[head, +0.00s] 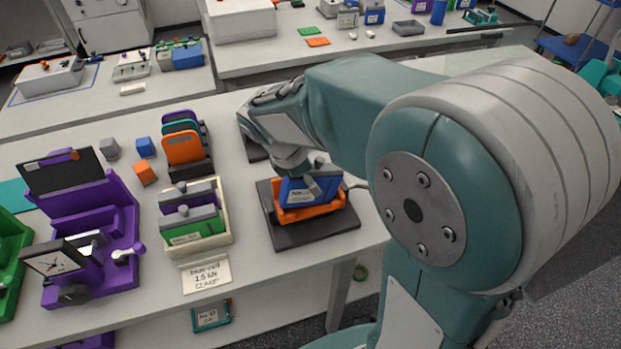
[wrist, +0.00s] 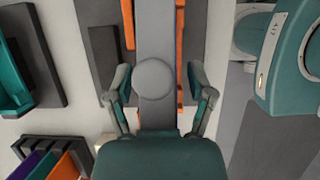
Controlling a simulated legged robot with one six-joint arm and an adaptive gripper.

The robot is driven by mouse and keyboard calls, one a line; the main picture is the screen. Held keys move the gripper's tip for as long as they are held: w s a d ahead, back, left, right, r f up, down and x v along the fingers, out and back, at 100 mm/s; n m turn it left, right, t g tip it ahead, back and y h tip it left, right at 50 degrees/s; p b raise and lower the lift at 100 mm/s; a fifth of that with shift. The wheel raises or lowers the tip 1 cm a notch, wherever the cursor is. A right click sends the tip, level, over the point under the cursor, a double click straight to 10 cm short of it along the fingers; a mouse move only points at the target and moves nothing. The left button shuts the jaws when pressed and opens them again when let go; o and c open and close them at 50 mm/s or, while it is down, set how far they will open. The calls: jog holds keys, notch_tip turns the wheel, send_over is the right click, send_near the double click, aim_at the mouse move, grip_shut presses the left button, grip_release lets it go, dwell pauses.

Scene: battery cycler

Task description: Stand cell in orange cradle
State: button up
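The blue cell (head: 296,191) stands upright in the orange cradle (head: 310,213), which sits on a dark base plate (head: 285,237). My gripper (head: 305,180) is low over the cell's top, with a finger in front of its face. In the wrist view the cell's grey top (wrist: 155,35) with a round disc runs between the fingers of my gripper (wrist: 159,82). The fingers are spread, with a visible gap to the cell at least on the right. Orange cradle edges (wrist: 179,45) show beside the cell. The cell's bottom is hidden by the cradle.
Left of the cradle are a cream tray (head: 226,226) with cells, a rack of coloured plates (head: 184,147) and a purple press (head: 95,225). A handwritten card (head: 206,274) lies at the front. A teal cradle (wrist: 12,85) shows in the wrist view.

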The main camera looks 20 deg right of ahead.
jog(key=shift+s+a+f, duration=0.15)
jog(key=shift+s+f, duration=0.05)
jog(key=shift+f, duration=0.05)
jog(key=v, duration=1.2)
jog(key=shift+w, duration=0.25)
jog(key=shift+s+r, duration=0.15)
jog(key=s+d+f+m+t+y, duration=0.1)
jog(key=s+d+m+t+y, duration=0.1)
jog(key=s+m, duration=0.4)
jog(key=s+d+m+t+y, duration=0.2)
jog(key=s+m, duration=0.5)
jog(key=m, duration=0.5)
jog(key=shift+s+d+f+t+y, duration=0.3)
jog(key=shift+s+f+t, duration=0.1)
jog(key=shift+t, duration=0.3)
